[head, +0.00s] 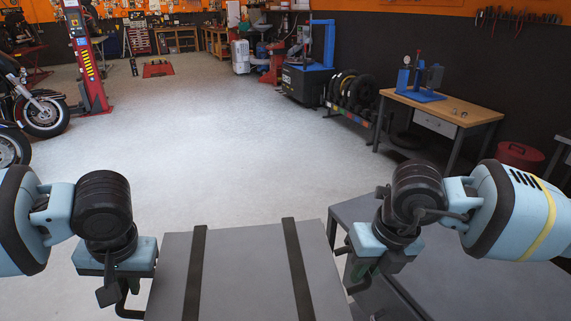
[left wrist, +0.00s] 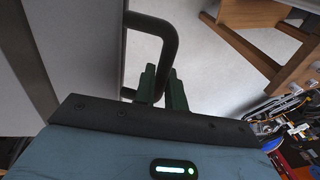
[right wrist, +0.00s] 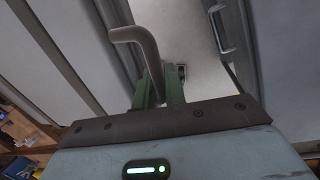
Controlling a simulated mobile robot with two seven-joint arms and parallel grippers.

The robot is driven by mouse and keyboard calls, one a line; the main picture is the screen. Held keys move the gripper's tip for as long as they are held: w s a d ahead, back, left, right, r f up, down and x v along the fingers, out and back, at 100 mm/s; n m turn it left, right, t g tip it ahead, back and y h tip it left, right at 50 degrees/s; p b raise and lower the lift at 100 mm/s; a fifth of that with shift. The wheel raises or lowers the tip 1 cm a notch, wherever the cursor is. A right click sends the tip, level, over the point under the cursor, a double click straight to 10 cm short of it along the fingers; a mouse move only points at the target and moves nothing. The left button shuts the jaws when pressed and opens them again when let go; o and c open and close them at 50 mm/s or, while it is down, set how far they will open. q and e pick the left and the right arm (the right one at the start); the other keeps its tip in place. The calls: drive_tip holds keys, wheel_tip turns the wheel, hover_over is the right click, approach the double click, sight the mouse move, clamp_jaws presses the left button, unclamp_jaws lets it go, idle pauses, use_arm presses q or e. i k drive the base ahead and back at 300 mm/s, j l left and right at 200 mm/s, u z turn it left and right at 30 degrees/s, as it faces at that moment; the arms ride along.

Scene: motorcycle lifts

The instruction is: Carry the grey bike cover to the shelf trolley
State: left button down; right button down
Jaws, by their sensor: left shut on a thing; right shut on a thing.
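The grey bike cover (head: 245,270) is a flat-topped grey bundle or box with two dark straps across it, level in front of me in the head view. My left gripper (left wrist: 162,90) is shut on a dark bent handle (left wrist: 165,28) at the cover's left side. My right gripper (right wrist: 160,88) is shut on the matching handle (right wrist: 140,36) at its right side. The cover's near end is cut off by the frame. A grey flat-topped unit (head: 480,270) stands close to the right; I cannot tell whether it is the shelf trolley.
The pale floor (head: 210,130) ahead is clear. A wooden workbench (head: 440,108) with a blue press and a tyre rack (head: 350,110) stand at the right. A red lift post (head: 88,65) and motorcycles (head: 40,110) are at the left. A red bin (head: 518,155) stands beyond the grey unit.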

sight(473, 266)
drive_tip(key=i+l+z, duration=0.1)
drive_tip(key=z, duration=0.35)
drive_tip(key=i+z, duration=0.3)
drive_tip(key=z, duration=0.15)
drive_tip(key=i+z, duration=0.2)
drive_tip(key=z, duration=0.25)
drive_tip(key=i+z, duration=0.5)
drive_tip(key=k+j, duration=0.05)
drive_tip(key=k, duration=0.05)
